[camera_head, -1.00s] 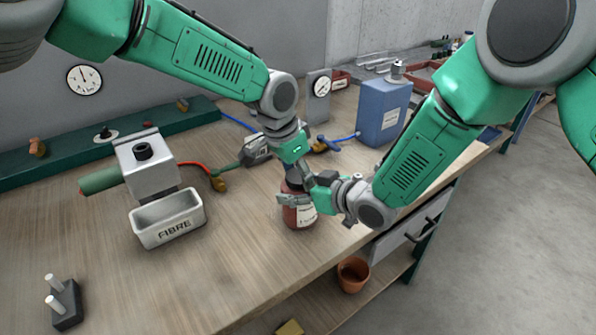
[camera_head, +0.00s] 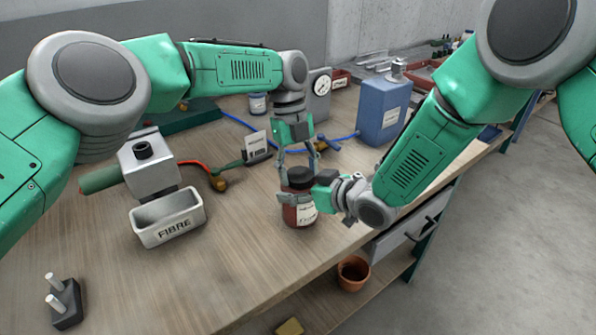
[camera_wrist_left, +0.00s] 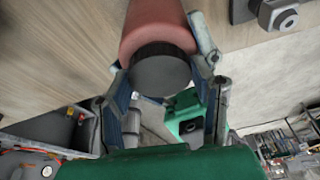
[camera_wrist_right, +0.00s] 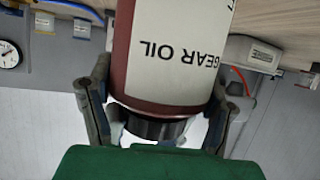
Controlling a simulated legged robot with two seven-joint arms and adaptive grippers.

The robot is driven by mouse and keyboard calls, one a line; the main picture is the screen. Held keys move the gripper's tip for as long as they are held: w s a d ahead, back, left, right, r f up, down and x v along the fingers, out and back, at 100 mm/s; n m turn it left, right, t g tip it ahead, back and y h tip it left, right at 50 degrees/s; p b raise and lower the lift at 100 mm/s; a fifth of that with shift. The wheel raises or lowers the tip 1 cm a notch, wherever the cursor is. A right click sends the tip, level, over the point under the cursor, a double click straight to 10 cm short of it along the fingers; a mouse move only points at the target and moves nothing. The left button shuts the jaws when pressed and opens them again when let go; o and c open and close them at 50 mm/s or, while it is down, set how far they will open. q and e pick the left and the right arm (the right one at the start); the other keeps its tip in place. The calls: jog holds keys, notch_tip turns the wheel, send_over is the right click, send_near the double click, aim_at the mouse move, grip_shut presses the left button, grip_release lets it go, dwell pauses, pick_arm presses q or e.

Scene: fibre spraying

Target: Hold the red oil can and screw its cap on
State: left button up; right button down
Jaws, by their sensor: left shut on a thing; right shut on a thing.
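The red oil can (camera_head: 299,212), with a white label, stands upright at the front right of the bench. Its black cap (camera_head: 299,177) sits on top; how far it is screwed on cannot be told. My left gripper (camera_head: 299,168) points down from above, its fingers shut on both sides of the cap (camera_wrist_left: 160,72). My right gripper (camera_head: 314,198) comes in from the right and is shut on the can; its grip is partly hidden. In the right wrist view the can (camera_wrist_right: 165,50) appears upside down, its "GEAR OIL" label showing and the fingers either side.
A white box marked FIBRE (camera_head: 168,218) stands left of the can below a grey hopper unit (camera_head: 146,160). A blue canister (camera_head: 383,110) and a gauge (camera_head: 319,92) stand behind. The bench's front edge is close to the can.

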pick_arm(q)
jog(key=m, duration=0.1)
jog(key=m+y, duration=0.1)
jog(key=m, duration=0.1)
jog(key=shift+w+m, duration=0.2)
jog(key=shift+m, duration=0.1)
jog(key=shift+d+m+y, duration=0.1)
jog(key=shift+m+y, duration=0.2)
jog(key=shift+m, duration=0.8)
jog(key=shift+w, duration=0.1)
jog(key=o, duration=0.8)
jog(key=shift+s+r, duration=0.2)
jog(key=shift+r, duration=2.1)
jog(key=shift+c, duration=0.3)
